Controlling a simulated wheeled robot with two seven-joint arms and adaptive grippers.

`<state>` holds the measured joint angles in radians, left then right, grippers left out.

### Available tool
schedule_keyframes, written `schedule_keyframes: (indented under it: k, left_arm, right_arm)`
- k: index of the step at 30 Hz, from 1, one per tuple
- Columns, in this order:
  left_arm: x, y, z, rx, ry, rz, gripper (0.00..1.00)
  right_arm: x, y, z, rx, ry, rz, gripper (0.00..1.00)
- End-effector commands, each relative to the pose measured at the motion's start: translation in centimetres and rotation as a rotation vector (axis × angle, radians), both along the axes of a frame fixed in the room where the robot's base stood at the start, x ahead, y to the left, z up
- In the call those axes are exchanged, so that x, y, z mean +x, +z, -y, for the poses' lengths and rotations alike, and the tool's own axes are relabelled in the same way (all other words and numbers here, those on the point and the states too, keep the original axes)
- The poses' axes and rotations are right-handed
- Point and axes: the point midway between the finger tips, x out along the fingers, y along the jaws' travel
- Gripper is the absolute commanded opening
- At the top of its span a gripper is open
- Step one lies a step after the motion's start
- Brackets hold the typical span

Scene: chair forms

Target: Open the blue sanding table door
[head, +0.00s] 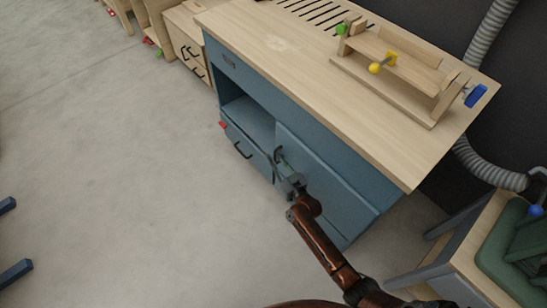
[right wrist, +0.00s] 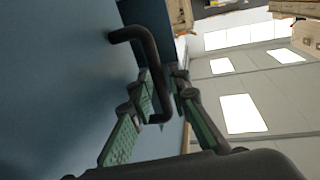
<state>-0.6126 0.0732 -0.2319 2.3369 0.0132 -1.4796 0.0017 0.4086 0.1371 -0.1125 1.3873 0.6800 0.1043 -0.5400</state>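The blue sanding table (head: 235,80) has a pale wooden top and stands right of centre in the head view. Its blue door (head: 325,190) is at the lower right of the front and looks closed, flush with the cabinet. My right gripper (head: 281,162) is at the door's left edge. In the right wrist view the dark, bent door handle (right wrist: 136,34) runs between the two fingers of my right gripper (right wrist: 165,85). The fingertips lie close on either side of the bar and appear shut on it. My left gripper is out of view.
A drawer with a dark handle (head: 242,150) and an open shelf (head: 250,118) are left of the door. A wooden jig (head: 395,72) sits on the tabletop. A bench with a green piece (head: 515,250) stands at the lower right.

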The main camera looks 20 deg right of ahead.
Motion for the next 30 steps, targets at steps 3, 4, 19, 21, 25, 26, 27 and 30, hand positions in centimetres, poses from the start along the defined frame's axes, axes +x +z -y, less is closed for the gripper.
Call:
schedule_keyframes:
  k: [3,4,19,21,25,26,27,30]
  left_arm:
    - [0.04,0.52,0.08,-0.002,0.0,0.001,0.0]
    - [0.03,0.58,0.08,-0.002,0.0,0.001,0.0]
    - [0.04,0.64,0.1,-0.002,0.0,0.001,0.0]
    - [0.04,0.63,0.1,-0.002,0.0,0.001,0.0]
    - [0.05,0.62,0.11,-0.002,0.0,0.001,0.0]
    - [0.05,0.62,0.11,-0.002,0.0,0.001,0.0]
    - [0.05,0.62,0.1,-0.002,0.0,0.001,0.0]
    - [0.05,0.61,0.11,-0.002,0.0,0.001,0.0]
  right_arm:
    - [0.44,-0.03,-0.07,0.0,0.0,0.0,0.17]
    - [0.48,-0.02,-0.07,0.0,0.0,0.0,0.17]
    - [0.5,0.04,-0.1,0.0,0.0,0.0,0.0]
    - [0.5,0.04,-0.1,0.0,0.0,0.0,0.0]
    - [0.49,0.03,-0.09,0.0,0.0,0.0,0.0]
    - [0.49,0.03,-0.09,0.0,0.0,0.0,0.0]
    - [0.49,0.02,-0.09,0.0,0.0,0.0,0.0]
    - [0.48,0.02,-0.08,0.0,0.0,0.0,0.0]
